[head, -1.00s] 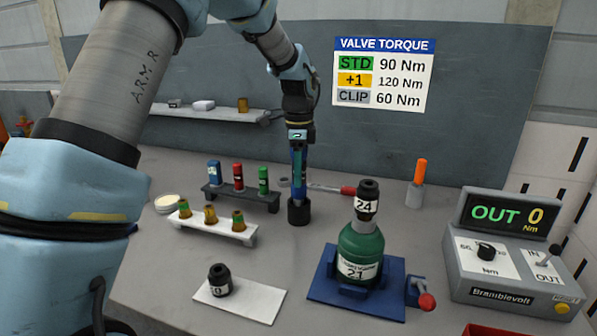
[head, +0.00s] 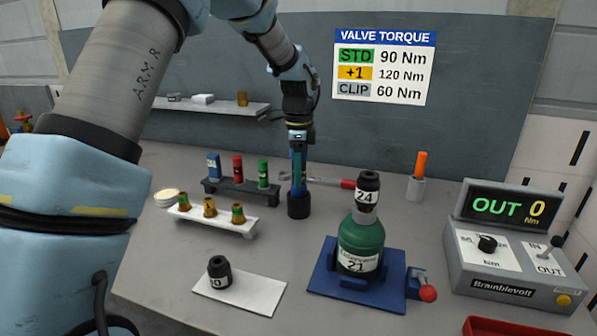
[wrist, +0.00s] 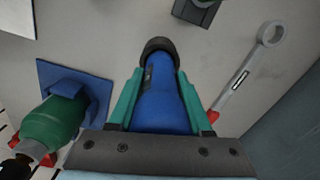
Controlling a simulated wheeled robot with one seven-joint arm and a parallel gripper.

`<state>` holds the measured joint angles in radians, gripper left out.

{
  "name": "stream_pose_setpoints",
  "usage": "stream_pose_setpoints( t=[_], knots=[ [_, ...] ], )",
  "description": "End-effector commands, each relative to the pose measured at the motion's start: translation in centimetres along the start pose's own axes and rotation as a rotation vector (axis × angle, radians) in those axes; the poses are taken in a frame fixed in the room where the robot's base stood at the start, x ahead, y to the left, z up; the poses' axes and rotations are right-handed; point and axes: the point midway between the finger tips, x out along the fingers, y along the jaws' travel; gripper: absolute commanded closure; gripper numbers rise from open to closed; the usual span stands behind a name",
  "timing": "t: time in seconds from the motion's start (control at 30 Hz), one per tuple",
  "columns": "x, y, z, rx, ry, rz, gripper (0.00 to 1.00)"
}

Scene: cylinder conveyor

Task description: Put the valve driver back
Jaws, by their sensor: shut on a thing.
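The valve driver is a blue cylindrical tool; it shows in the head view (head: 297,178) and the wrist view (wrist: 163,105). My gripper (head: 298,158) is shut on it, with its teal fingers (wrist: 157,88) along both sides of the blue body. The driver hangs upright below my wrist. Its lower end meets a black round cup-like piece (head: 298,205) on the bench, which rings the end in the wrist view (wrist: 158,46). The driver's tip is hidden, and how deep it sits cannot be told.
A dark rack (head: 240,193) with coloured pieces stands to the left, a white rack (head: 212,223) in front of it. A wrench (head: 325,182) lies behind, right. A green bottle (head: 360,240) stands on a blue base (head: 322,285). Right is the torque box (head: 510,270).

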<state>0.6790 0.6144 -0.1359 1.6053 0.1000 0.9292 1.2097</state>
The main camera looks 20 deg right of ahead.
Motion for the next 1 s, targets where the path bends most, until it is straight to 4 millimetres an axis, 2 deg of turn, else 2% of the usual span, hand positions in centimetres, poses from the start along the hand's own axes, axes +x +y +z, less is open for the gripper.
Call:
stream_pose_setpoints(
  t=[1.0],
  knots=[
    [2.1,-0.1,0.0,0.0,0.001,-0.002,1.0]
  ],
)
